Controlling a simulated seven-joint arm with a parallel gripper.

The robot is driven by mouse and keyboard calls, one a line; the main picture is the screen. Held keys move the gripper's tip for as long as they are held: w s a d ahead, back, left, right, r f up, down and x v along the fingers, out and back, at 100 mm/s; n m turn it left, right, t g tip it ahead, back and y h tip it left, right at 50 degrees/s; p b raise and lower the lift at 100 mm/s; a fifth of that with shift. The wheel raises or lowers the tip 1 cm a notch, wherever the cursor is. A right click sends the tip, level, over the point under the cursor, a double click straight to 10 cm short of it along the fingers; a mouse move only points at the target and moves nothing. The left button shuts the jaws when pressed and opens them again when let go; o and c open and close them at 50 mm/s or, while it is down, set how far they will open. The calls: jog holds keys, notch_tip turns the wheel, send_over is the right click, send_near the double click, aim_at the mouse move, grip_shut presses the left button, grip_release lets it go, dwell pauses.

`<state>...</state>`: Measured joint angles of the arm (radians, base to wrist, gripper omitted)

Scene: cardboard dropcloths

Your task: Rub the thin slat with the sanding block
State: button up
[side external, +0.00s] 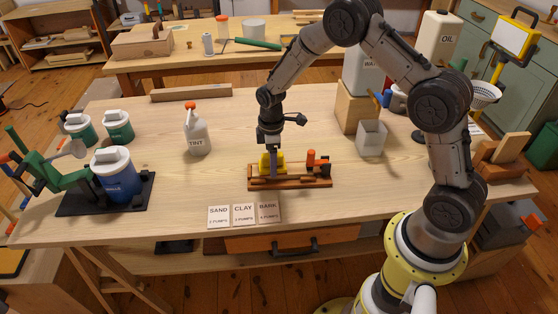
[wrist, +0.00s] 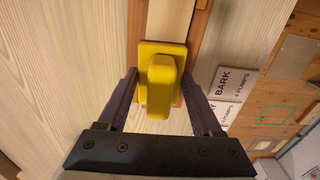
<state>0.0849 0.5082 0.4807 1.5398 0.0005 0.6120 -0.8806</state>
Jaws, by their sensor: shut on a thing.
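The yellow sanding block (side external: 265,162) sits at the left end of a reddish-brown wooden holder (side external: 320,183) on the bench. In the wrist view the sanding block (wrist: 160,50) has a raised grip, and it rests over the pale thin slat (wrist: 169,18), which runs along the brown holder. The block covers the near part of the slat. My gripper (side external: 272,165) points down and is shut on the sanding block; in the wrist view its fingers (wrist: 160,105) stand on both sides of the block.
An orange-topped clamp (side external: 314,158) stands on the holder right of my gripper. Label cards (side external: 243,214) lie in front. A TINT bottle (side external: 197,132) stands to the left, a grey square cup (side external: 371,138) to the right. The bench between bottle and holder is clear.

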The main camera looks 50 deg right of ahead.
jog(key=shift+w+a+f, duration=0.1)
jog(key=shift+w+a, duration=0.2)
jog(key=shift+a, duration=0.05)
jog(key=shift+w+r, duration=0.1)
jog(key=shift+r, duration=3.05)
jog(key=shift+r, duration=0.1)
jog(key=shift+r, duration=1.4)
